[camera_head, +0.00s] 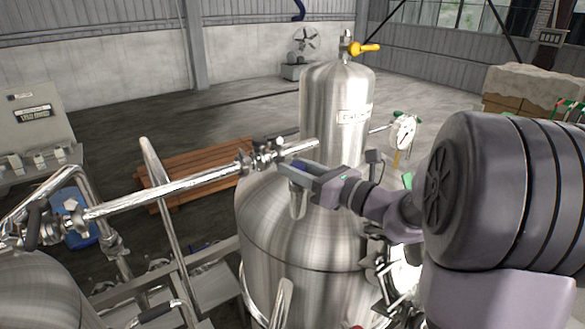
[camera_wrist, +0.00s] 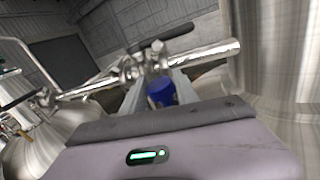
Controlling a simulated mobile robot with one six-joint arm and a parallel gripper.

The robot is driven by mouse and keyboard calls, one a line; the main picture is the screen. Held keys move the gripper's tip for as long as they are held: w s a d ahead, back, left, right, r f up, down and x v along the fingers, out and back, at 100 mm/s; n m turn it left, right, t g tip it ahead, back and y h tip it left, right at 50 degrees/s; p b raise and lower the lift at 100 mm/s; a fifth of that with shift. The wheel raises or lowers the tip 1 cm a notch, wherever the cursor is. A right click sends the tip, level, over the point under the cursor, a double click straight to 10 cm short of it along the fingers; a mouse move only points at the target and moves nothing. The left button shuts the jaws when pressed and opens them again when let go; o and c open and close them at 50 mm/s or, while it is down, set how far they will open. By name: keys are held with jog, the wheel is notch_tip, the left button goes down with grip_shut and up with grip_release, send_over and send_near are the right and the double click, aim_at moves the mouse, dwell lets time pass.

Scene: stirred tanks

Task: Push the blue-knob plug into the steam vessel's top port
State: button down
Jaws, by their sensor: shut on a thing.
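My gripper (camera_head: 300,175) is above the domed top of the large steel tank (camera_head: 270,225) in the head view. It is shut on the blue-knob plug, whose blue knob (camera_wrist: 161,92) shows between the fingers in the wrist view. A short upright metal cylinder (camera_head: 298,205) shows directly below the fingers, over the dome. I cannot tell whether it is the port or part of the plug, nor whether the plug is seated. A taller, narrower steel vessel (camera_head: 330,100) with a small label and a yellow-handled valve (camera_head: 362,48) stands behind.
A shiny horizontal pipe (camera_head: 170,190) with a valve (camera_head: 262,155) runs close to the left of my gripper; it also crosses the wrist view (camera_wrist: 190,62). Another tank (camera_head: 40,290) is at lower left. A wooden pallet (camera_head: 190,165) lies on the floor behind.

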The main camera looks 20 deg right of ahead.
jog(key=shift+f+m+p, duration=0.4)
jog(key=shift+p, duration=0.2)
jog(key=shift+f, duration=0.1)
jog(key=shift+d+m+p, duration=0.15)
jog(key=shift+m+p, duration=0.35)
jog(key=shift+p, duration=0.15)
